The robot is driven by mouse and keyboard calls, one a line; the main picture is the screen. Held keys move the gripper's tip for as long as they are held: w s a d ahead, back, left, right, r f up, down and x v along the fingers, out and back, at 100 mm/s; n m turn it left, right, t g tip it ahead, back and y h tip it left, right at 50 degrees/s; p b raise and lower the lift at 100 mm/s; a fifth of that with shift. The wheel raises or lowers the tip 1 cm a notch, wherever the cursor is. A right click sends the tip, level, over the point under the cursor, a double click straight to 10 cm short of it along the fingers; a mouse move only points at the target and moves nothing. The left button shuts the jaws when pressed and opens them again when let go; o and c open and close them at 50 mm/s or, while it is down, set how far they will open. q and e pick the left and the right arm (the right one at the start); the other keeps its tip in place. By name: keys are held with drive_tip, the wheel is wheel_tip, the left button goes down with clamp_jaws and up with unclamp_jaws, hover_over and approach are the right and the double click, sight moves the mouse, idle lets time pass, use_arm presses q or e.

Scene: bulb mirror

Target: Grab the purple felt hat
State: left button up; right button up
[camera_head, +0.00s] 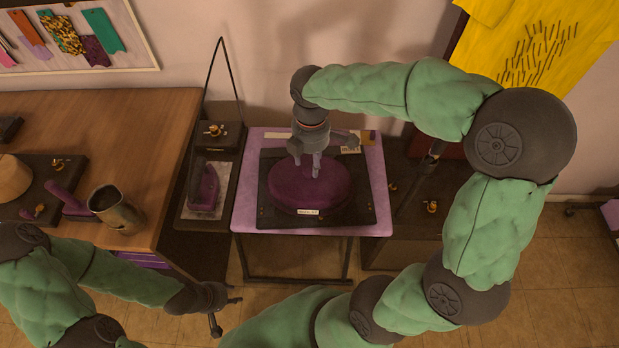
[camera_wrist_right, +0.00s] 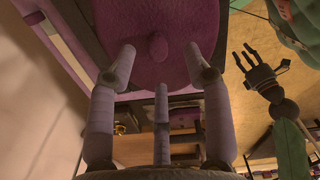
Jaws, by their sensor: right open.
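The purple felt hat (camera_head: 310,192) is a round, dark purple shape on a black tray (camera_head: 262,215) on the small lilac-topped table. My right gripper (camera_head: 317,162) comes down from above, its open fingers over the hat's top; I cannot tell if they touch. In the right wrist view the hat (camera_wrist_right: 150,18) fills the top middle, with a small nub between the spread fingertips of the right gripper (camera_wrist_right: 160,55). My left gripper (camera_head: 224,314) is low at the left, apart from the hat, with its fingers spread. It also shows in the right wrist view (camera_wrist_right: 250,60).
A wooden desk (camera_head: 110,110) stands at the left with a metal cup (camera_head: 118,208) on it. A dark stand with a purple tool (camera_head: 203,188) is left of the small table. A dark cabinet (camera_head: 410,205) stands at its right. Tiled floor (camera_head: 560,250) lies open at the right.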

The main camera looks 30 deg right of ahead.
sight(309, 170)
drive_tip(key=f, duration=0.1)
drive_tip(key=f+b, duration=0.1)
drive_tip(key=f, duration=0.2)
drive_tip(key=shift+w+f+b, duration=0.15)
drive_tip(key=shift+w+b, duration=0.1)
drive_tip(key=shift+b, duration=0.05)
clamp_jaws()
